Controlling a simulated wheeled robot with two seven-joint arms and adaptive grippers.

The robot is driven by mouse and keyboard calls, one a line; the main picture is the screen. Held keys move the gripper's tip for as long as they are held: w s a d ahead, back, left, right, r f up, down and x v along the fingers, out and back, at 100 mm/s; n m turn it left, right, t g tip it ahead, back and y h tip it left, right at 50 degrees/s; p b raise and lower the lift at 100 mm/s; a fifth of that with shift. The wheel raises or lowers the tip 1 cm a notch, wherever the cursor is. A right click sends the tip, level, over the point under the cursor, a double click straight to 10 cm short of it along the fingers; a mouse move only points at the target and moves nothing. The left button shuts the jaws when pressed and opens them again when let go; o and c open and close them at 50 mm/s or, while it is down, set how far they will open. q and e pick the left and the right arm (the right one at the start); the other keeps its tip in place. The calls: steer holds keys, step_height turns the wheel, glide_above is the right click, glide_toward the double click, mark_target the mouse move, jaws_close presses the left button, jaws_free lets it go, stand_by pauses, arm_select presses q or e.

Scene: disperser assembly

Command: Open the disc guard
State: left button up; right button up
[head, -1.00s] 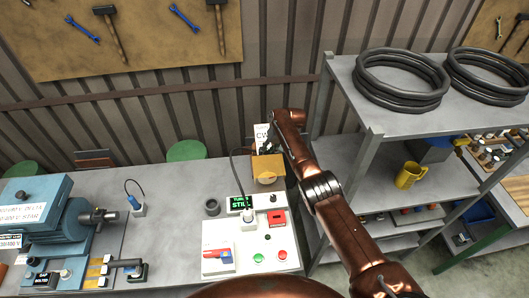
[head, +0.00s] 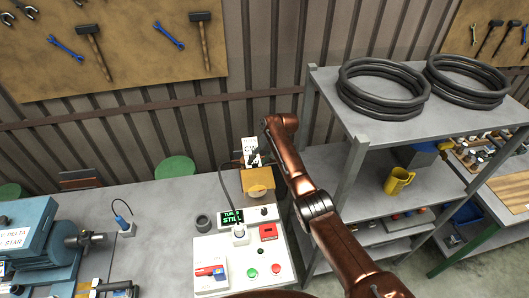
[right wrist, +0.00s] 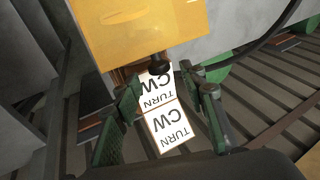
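A yellow box-shaped housing (head: 258,181), which appears to be the disc guard, stands at the back of the white control panel in the head view. It also fills the top of the right wrist view (right wrist: 150,30). A black knob (right wrist: 159,66) sticks out at its lower edge there. White cards reading "TURN CW" (right wrist: 162,115) show beyond the knob, and one stands behind the housing in the head view (head: 250,148). My right gripper (right wrist: 162,82) is open, its fingers on either side of the knob with gaps. My left gripper is out of view.
The white panel (head: 215,256) carries a display reading "STILL" (head: 231,216), a red box (head: 268,232), and green and red buttons. A black cable rises behind the display. A grey shelf (head: 375,125) stands right of the bench. A blue motor (head: 40,240) stands left.

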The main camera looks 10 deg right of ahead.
steer(key=v, duration=0.7)
steer(key=shift+d+r, duration=0.15)
steer(key=shift+r, duration=0.2)
steer(key=shift+s, duration=0.1)
